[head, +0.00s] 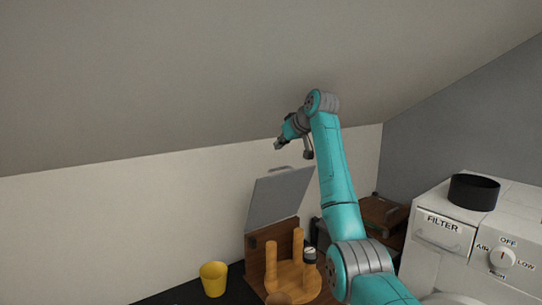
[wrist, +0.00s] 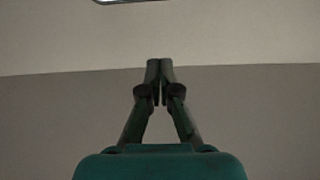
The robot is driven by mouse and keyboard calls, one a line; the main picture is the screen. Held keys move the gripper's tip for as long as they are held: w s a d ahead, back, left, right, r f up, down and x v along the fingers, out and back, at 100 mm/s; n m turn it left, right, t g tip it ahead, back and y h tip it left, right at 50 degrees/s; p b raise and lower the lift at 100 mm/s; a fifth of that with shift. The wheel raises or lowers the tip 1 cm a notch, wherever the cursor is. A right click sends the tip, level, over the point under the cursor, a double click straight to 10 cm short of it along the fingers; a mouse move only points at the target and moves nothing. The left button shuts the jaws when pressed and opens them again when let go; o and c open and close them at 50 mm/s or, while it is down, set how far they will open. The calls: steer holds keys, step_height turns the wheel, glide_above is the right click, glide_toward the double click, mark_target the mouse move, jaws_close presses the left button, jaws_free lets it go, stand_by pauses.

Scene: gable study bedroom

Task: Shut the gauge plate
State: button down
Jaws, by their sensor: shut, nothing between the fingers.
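A flat grey plate (head: 279,197), which I take to be the gauge plate, stands raised and leaning at the back of a brown wooden piece (head: 262,234). A small handle shows at its top edge. A small round gauge (head: 309,255) with a pale face sits low, to the right of the plate. My gripper (head: 279,144) is above the plate's upper edge and appears apart from it. In the wrist view its fingers (wrist: 160,66) are together and empty. A pale-edged dark object, cut off at the top of the wrist view, cannot be identified.
A yellow cup (head: 213,279) stands left of a round wooden piece with upright pegs (head: 270,264). A brown wooden box (head: 384,213) is behind my arm. A white appliance (head: 455,240) with a black bowl (head: 474,192) stands at right. The sloped ceiling hangs close above.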

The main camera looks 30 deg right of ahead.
steer(key=shift+w+a+f, duration=0.1)
steer(key=shift+w+f, duration=0.6)
steer(key=shift+f, duration=0.6)
steer(key=shift+w+d+f, duration=0.1)
steer(key=shift+w+f, duration=0.6)
steer(key=shift+f, duration=0.65)
steer(key=shift+w+a+f, duration=0.1)
steer(key=shift+w+f, duration=0.6)
steer(key=shift+f, duration=0.6)
steer(key=shift+s, duration=0.1)
